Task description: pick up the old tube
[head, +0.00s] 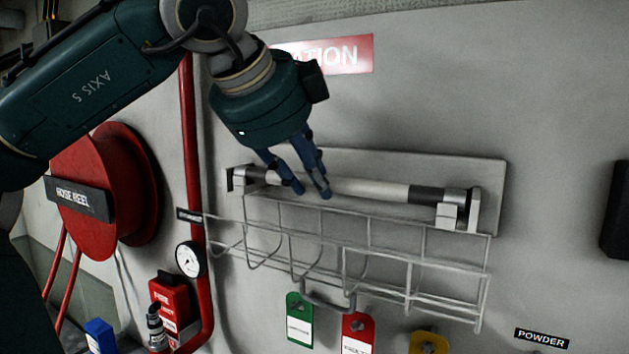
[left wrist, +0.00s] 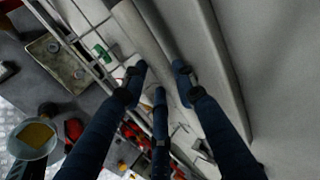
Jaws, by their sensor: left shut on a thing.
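The old tube (head: 372,189) is a pale tube with dark ends, lying nearly level in a grey wall fixture (head: 485,170). Its left end sits by a dark bracket and its right end by a metal holder (head: 460,208). My left gripper (head: 308,190) reaches down from above, its blue fingers shut on the tube left of its middle. The fingers cover part of the tube. In the left wrist view the tube (left wrist: 138,32) runs between the fingertips. My right gripper is not in view.
A wire basket (head: 420,263) hangs just below and in front of the tube. Green (head: 299,318) and red (head: 358,330) tags hang under it. A red pipe (head: 190,130), a gauge (head: 190,258) and a hose reel (head: 85,195) stand to the left. The wall at right is mostly bare.

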